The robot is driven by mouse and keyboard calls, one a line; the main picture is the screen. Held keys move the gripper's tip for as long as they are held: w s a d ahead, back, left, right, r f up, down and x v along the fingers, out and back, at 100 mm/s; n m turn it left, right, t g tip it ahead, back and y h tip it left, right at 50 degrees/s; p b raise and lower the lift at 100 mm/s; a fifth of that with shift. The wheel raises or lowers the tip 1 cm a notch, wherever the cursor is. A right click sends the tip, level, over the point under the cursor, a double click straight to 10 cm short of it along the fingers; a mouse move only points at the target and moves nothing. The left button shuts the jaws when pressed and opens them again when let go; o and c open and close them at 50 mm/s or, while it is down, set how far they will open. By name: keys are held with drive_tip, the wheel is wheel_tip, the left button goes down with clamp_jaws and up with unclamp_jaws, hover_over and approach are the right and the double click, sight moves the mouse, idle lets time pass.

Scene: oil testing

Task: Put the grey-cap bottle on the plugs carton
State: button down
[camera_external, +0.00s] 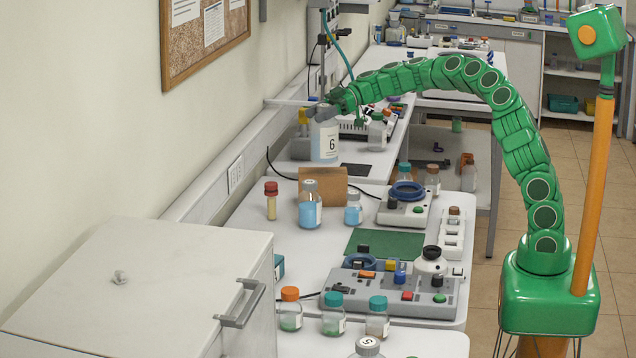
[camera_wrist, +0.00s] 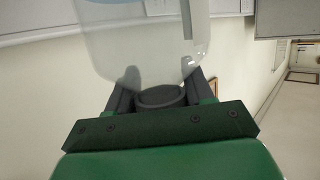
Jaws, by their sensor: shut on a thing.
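My gripper (camera_external: 330,108) is shut on the grey cap of a large clear bottle (camera_external: 325,142) labelled 6, with pale blue liquid. The bottle hangs upright below my gripper. In the wrist view, the grey cap (camera_wrist: 161,96) sits between my gripper's fingers (camera_wrist: 160,100), and the clear bottle body (camera_wrist: 150,60) extends past it. A brown carton (camera_external: 322,190), seemingly the plugs carton, stands on the near bench, just below the bottle in the picture. No lettering on it is readable. I cannot tell whether the bottle's base is clear of the surfaces behind it.
A blue-liquid bottle (camera_external: 310,207) stands before the carton, partly hiding it. A smaller blue bottle (camera_external: 353,208) and a red-capped vial (camera_external: 271,203) are close by. A ring-topped device (camera_external: 405,205) stands to the right.

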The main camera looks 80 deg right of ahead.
drive_tip(key=shift+w+d+f, duration=0.1)
drive_tip(key=shift+w+f, duration=0.15)
drive_tip(key=shift+f, duration=1.6)
drive_tip(key=shift+c, duration=2.2)
unclamp_jaws()
approach(312, 128)
drive_tip(key=v, duration=0.4)
drive_tip(key=shift+d, duration=0.2)
drive_tip(key=shift+a, duration=0.1)
